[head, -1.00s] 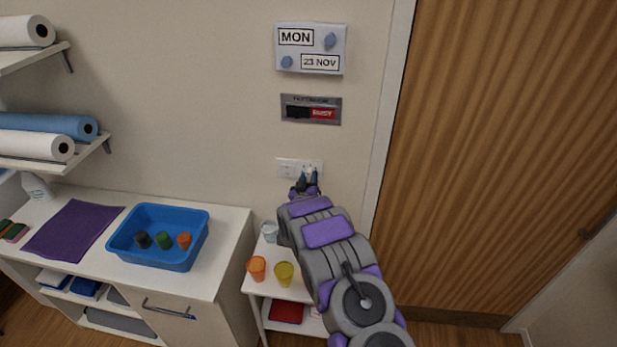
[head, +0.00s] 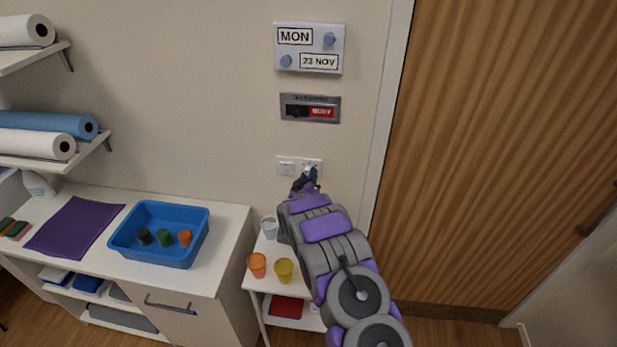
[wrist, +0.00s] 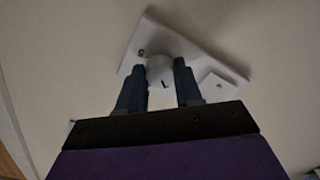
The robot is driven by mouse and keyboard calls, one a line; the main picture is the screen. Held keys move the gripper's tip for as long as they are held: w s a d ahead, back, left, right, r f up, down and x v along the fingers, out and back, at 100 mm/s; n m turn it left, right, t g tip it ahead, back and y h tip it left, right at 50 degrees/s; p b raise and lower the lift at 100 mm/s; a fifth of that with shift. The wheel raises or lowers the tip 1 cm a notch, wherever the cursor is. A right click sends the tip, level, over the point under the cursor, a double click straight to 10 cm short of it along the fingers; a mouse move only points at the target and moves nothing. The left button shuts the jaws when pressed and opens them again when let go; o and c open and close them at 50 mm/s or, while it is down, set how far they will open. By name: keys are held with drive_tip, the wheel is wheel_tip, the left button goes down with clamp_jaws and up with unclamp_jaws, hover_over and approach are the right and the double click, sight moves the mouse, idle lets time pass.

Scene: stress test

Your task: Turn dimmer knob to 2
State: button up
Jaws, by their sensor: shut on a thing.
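The dimmer knob (wrist: 160,70) is a small, pale, round knob with a dark mark, on a white wall plate (wrist: 195,57). In the head view the plate (head: 286,167) is on the wall below the busy sign, and my gripper covers most of its right part. My gripper (wrist: 162,82) has its two dark fingers on either side of the knob and is shut on it. In the head view my gripper (head: 308,174) reaches the right end of the plate. The number that the knob points to is too small to read.
A white rocker switch (wrist: 216,84) sits beside the knob on the same plate. A busy slider sign (head: 310,108) and a calendar board (head: 310,48) hang above. Cups stand on a low white table (head: 262,284) below. A wooden door (head: 490,150) is to the right.

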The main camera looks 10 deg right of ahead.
drive_tip(key=shift+a, duration=0.15)
drive_tip(key=o, duration=1)
drive_tip(key=shift+a, duration=0.1)
drive_tip(key=shift+o, duration=0.2)
drive_tip(key=v, duration=1.7)
drive_tip(key=shift+s, duration=0.1)
